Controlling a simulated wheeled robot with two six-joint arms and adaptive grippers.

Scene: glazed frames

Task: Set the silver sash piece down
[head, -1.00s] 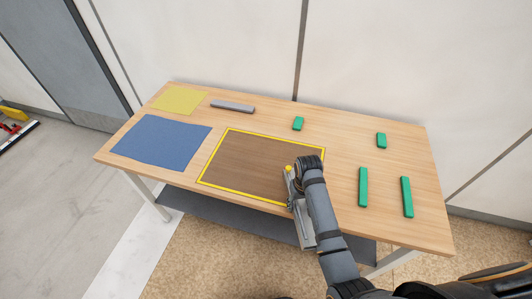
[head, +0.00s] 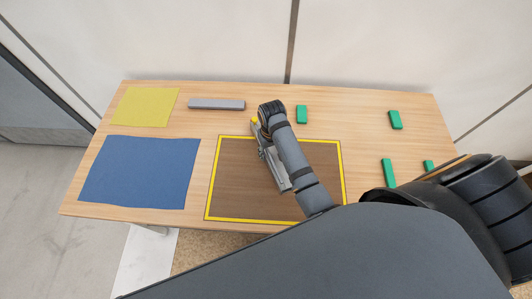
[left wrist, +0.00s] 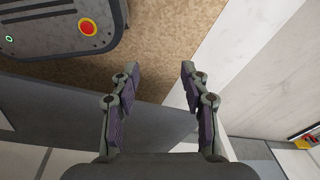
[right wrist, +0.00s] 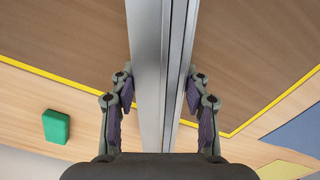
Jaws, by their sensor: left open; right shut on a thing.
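The silver sash piece (right wrist: 148,60) is a long straight metal bar with a groove along it. My right gripper (right wrist: 159,88) is shut on it, with a finger on each side. In the head view the sash piece (head: 279,178) shows partly under my right arm, over the brown yellow-edged mat (head: 232,190). It points from the mat's back edge toward its front. I cannot tell whether it touches the mat. My left gripper (left wrist: 160,78) is open and empty, over the floor away from the tabletop.
A grey bar (head: 216,104) lies at the back, beside a yellow sheet (head: 146,107). A blue mat (head: 140,172) lies at the left. Green blocks stand behind the brown mat (head: 302,114) and at the right (head: 395,120), with longer green strips (head: 388,172) nearer.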

